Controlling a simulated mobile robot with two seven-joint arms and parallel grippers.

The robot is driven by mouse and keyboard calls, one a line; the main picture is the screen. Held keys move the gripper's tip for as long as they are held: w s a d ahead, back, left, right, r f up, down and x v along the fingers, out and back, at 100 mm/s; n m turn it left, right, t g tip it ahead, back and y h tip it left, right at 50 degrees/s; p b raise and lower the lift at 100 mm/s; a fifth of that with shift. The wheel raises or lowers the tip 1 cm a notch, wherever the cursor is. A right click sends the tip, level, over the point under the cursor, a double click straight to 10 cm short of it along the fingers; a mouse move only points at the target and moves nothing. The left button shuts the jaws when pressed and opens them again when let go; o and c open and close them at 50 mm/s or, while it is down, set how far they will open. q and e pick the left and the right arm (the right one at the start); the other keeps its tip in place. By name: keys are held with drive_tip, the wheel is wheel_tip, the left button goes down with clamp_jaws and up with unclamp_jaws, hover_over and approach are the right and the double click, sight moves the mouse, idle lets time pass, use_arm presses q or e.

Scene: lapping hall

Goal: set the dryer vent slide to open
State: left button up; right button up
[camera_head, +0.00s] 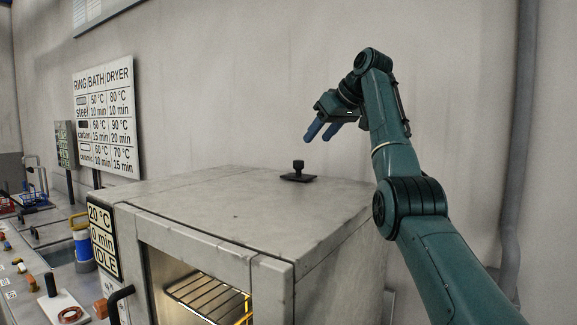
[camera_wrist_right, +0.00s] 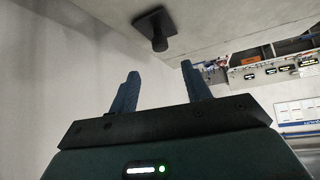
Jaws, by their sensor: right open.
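The dryer (camera_head: 240,205) is a grey metal box with a flat top. The vent slide (camera_head: 298,172) is a small black knob on a flat black plate on that top, near the back. My right gripper (camera_head: 319,138) is open and empty, above and slightly to the right of the knob in the head view, apart from it. In the right wrist view the knob (camera_wrist_right: 157,38) shows beyond the two blue fingers (camera_wrist_right: 160,85), and nothing is between them. Any marks for the slide's positions are too small to tell. My left gripper is not in view.
A display on the dryer (camera_head: 104,240) reads 20 °C, 0 min, IDLE. The dryer's front shows a wire rack (camera_head: 205,295) inside. A ring bath dryer chart (camera_head: 104,118) hangs on the wall behind. A bench with several items stands at left. The dryer top is otherwise clear.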

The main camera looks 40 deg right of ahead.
sight(296, 166)
drive_tip(key=p+x, duration=0.3)
drive_tip(key=x, duration=0.9)
drive_tip(key=shift+w+a+f, duration=0.1)
drive_tip(key=shift+w+f, duration=0.1)
drive_tip(key=shift+f, duration=0.15)
clamp_jaws()
